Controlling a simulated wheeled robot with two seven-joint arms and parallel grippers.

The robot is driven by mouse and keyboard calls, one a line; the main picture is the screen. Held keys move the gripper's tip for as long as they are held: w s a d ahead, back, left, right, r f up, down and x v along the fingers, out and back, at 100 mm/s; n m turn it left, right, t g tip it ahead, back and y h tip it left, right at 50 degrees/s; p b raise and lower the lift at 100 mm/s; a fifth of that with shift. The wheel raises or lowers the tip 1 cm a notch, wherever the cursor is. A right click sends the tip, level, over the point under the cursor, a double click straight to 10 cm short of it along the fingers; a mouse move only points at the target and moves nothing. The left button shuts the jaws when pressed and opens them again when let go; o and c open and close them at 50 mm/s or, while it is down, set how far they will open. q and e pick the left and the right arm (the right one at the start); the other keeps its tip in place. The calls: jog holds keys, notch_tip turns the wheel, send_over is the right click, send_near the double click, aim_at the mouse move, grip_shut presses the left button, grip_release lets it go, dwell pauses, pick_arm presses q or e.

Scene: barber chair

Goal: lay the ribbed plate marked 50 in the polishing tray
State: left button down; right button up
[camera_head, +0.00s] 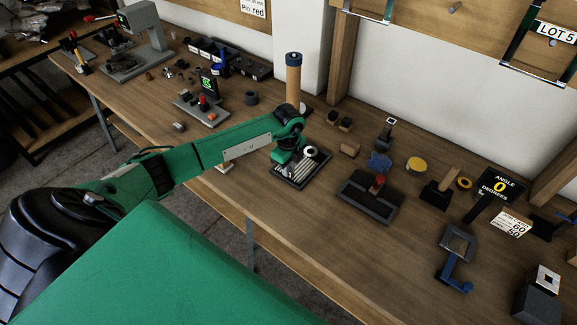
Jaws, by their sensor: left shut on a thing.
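My left gripper (284,156) comes in from the left at the end of my green arm. It is shut at the dark shallow tray (320,167) in the middle of the bench. A pale ribbed piece (291,169) shows below the gripper, within the outline of this tray. It looks like the ribbed plate, but no mark 50 is readable on it. The gripper hides its upper part, so I cannot tell whether it touches the tray floor. A white ring-shaped thing (311,151) shows at the gripper's right side. My right gripper is not in view.
A tall tan cylinder (293,77) stands behind. The front bench edge right of my arm is clear.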

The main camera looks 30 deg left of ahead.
pick_arm(q)
jog(key=c, duration=1.3)
grip_release()
jog(key=shift+r, duration=0.1)
notch_tip(320, 180, up, 14)
jog(key=b, duration=0.2)
jog(key=shift+b, duration=0.4)
